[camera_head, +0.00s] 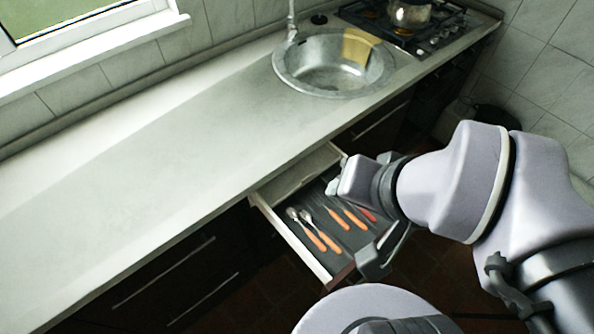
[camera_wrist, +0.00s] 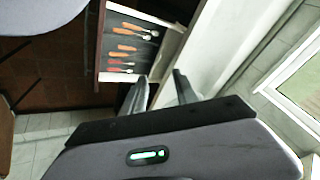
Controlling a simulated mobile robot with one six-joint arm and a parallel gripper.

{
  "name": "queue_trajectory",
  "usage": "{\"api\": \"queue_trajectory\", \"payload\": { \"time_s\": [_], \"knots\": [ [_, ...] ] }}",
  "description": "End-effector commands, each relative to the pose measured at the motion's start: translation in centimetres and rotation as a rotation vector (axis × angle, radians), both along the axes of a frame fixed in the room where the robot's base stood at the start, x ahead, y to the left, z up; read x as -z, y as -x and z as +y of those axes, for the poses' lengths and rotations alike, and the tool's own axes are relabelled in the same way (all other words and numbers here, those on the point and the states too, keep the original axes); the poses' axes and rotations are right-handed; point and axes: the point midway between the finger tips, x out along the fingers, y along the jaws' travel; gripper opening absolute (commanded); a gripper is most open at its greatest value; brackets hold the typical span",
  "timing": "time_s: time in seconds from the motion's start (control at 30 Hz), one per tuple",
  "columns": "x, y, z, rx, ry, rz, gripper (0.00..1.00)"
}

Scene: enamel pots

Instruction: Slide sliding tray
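The sliding tray appears as a dark-floored cutlery tray (camera_head: 312,197) with a pale rim, in a drawer pulled out from under the counter. Several spoons and other utensils with orange or red handles (camera_head: 333,243) lie in it. The tray also shows at the top of the wrist view (camera_wrist: 117,19). My gripper (camera_wrist: 160,75) is open, its two fingers apart with nothing held. In the wrist view its fingertips point at the pale wall at the tray's edge; I cannot tell whether they touch it. In the head view my arm hides the tray's right side.
The long pale counter (camera_head: 120,180) runs above the drawer. A round metal sink (camera_head: 325,75) with a yellow-brown cloth or board (camera_head: 357,47) lies behind. A stove (camera_head: 440,30) with a pot (camera_head: 409,12) stands at the far right. Dark cabinet fronts (camera_head: 180,275) are left of the drawer.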

Motion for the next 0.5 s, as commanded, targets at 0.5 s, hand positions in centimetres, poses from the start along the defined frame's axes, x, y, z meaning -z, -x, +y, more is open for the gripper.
{"api": "queue_trajectory", "payload": {
  "time_s": [0.5],
  "knots": [
    [-2.1, -7.1, 0.0, 0.107, -0.026, 0.146, 0.29]
  ]
}}
